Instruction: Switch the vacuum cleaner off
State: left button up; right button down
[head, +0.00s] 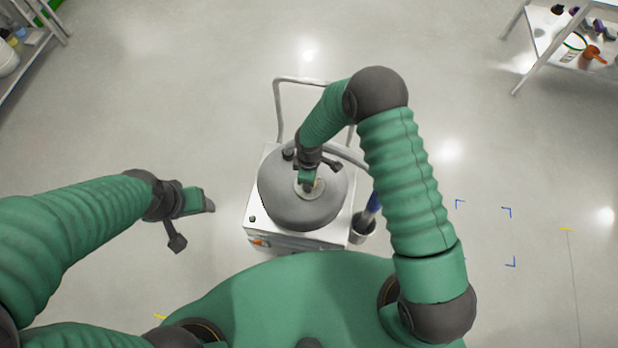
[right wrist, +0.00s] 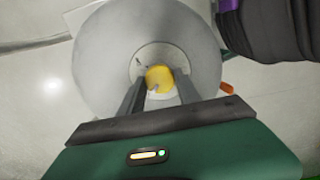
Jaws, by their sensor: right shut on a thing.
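The vacuum cleaner, with a round grey lid (head: 285,206) on a white square base (head: 338,230), stands on the floor in front of me in the head view. A pale round plate (right wrist: 143,57) sits at the lid's centre, bearing a yellow knob (right wrist: 160,77). My right gripper (head: 309,186) reaches down onto the lid's centre. In the right wrist view my right gripper (right wrist: 162,84) has a finger on each side of the knob and is shut on it. My left gripper (head: 207,204) hangs left of the cleaner, apart from it; its finger gap is not clear.
A push handle (head: 279,110) rises behind the cleaner. A grey cup (head: 362,229) with a blue item stands at its right side. Shelving with containers stands at the upper left (head: 30,45) and upper right (head: 540,50). The floor around is mostly clear, with blue corner marks on the right.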

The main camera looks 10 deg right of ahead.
jog(key=shift+w, duration=0.1)
dwell(0.3)
jog(key=c, duration=0.9)
grip_release()
jog(key=shift+o, duration=0.2)
notch_tip(320, 180, up, 17)
jog(key=p, duration=0.1)
jog(key=shift+f, duration=0.15)
jog(key=s+d+r+m+t, duration=0.2)
jog(key=s+d+r+m, duration=0.6)
jog(key=s+d+m, duration=0.2)
jog(key=s+m, duration=0.2)
jog(key=m, duration=0.1)
jog(key=shift+r+t, duration=0.3)
